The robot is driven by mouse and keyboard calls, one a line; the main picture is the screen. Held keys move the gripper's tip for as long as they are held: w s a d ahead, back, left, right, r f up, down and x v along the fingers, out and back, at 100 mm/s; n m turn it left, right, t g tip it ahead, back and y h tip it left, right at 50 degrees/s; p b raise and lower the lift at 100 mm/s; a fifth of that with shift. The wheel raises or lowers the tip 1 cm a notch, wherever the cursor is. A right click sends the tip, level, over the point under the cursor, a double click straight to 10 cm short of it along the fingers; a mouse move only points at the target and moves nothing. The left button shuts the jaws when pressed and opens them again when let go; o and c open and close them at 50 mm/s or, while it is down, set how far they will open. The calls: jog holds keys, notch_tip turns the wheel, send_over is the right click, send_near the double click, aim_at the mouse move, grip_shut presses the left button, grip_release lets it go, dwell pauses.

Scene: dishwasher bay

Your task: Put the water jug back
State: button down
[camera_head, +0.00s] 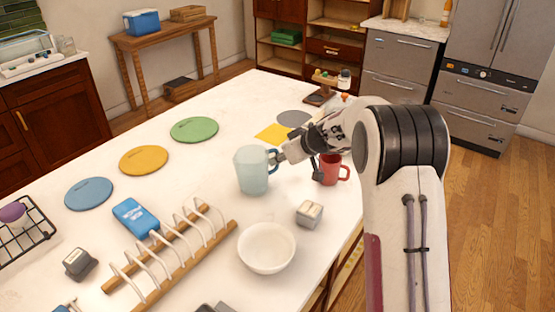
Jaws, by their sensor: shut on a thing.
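The water jug (252,171) is pale, translucent blue-grey with a darker blue handle on its right side. It stands upright at the middle of the white counter; I cannot tell whether its base touches the surface. My gripper (281,157) comes in from the right and is shut on the jug's handle. The fingertips are small and partly hidden by the handle. Round mats lie on the counter: a blue one (89,194), an orange one (144,160), a green one (194,130) and a grey one (294,118). No mat shows under the jug.
A red mug (329,170) stands close beside my arm. A white bowl (266,248), a small grey box (309,214) and a wooden rack (172,258) are in front of the jug. A yellow square (273,133) lies behind it.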

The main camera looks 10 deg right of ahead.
jog(key=shift+f, duration=0.15)
jog(key=c, duration=2.2)
grip_release()
jog(key=shift+r, duration=0.2)
jog(key=shift+v, duration=6)
jog(key=shift+s, duration=0.1)
